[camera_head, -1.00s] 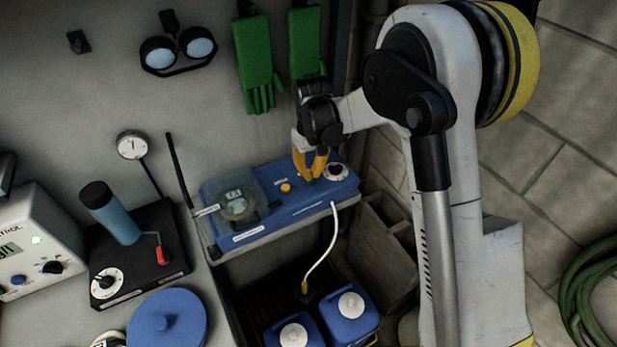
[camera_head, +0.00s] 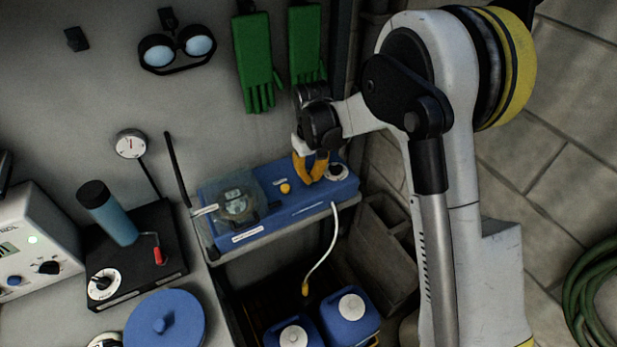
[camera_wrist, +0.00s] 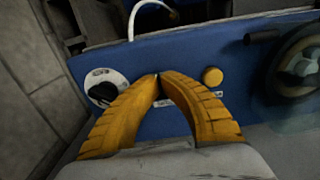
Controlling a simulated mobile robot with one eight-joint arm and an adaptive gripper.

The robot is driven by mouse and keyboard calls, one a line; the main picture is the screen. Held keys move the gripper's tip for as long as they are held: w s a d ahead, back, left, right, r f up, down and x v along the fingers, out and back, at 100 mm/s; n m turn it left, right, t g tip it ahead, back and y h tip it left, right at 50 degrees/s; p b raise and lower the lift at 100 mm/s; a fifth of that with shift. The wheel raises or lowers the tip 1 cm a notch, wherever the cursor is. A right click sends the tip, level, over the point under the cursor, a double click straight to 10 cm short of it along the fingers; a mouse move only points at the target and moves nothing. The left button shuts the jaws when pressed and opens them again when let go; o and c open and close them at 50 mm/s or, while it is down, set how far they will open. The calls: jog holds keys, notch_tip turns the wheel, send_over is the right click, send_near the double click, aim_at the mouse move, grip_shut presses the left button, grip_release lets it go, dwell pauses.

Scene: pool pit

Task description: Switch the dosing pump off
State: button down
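The dosing pump (camera_head: 300,205) is a blue box on a wall shelf, with a clear-covered pump head (camera_head: 238,206) at its left. A black knob on a white dial (camera_head: 336,172) sits at its right end. The knob also shows in the wrist view (camera_wrist: 104,90), left of my fingers. A yellow button (camera_head: 285,188) sits near the middle and shows right of my fingers in the wrist view (camera_wrist: 212,76). My gripper (camera_head: 312,181) has yellow fingers over the pump's top, between button and knob. In the wrist view (camera_wrist: 159,76) the fingertips meet with nothing between them.
Blue canisters (camera_head: 350,307) stand below the pump, with a white hose (camera_head: 325,255) running down. Green gloves (camera_head: 258,62) and goggles (camera_head: 177,48) hang behind. A black device with a blue cylinder (camera_head: 115,220) and a white controller (camera_head: 35,240) stand left.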

jog(key=shift+f, duration=0.15)
jog(key=shift+r+p, duration=1.95)
jog(key=shift+r, duration=1.6)
jog(key=shift+d+r, duration=0.1)
jog(key=s+d+r+m+t+b, duration=0.2)
jog(key=s+d+r+b, duration=0.25)
jog(key=s, duration=0.35)
jog(key=s+d+r+m+t+b, duration=0.1)
jog(key=s+d+r+t+b, duration=0.3)
jog(key=s, duration=0.5)
jog(key=s+d+f+m+t+b, duration=0.1)
jog(key=s+d+f, duration=0.2)
jog(key=s, duration=0.4)
jog(key=shift+s+d+f+m+b, duration=0.25)
jog(key=shift+s+d+m+b, duration=0.05)
jog(key=shift+s, duration=0.05)
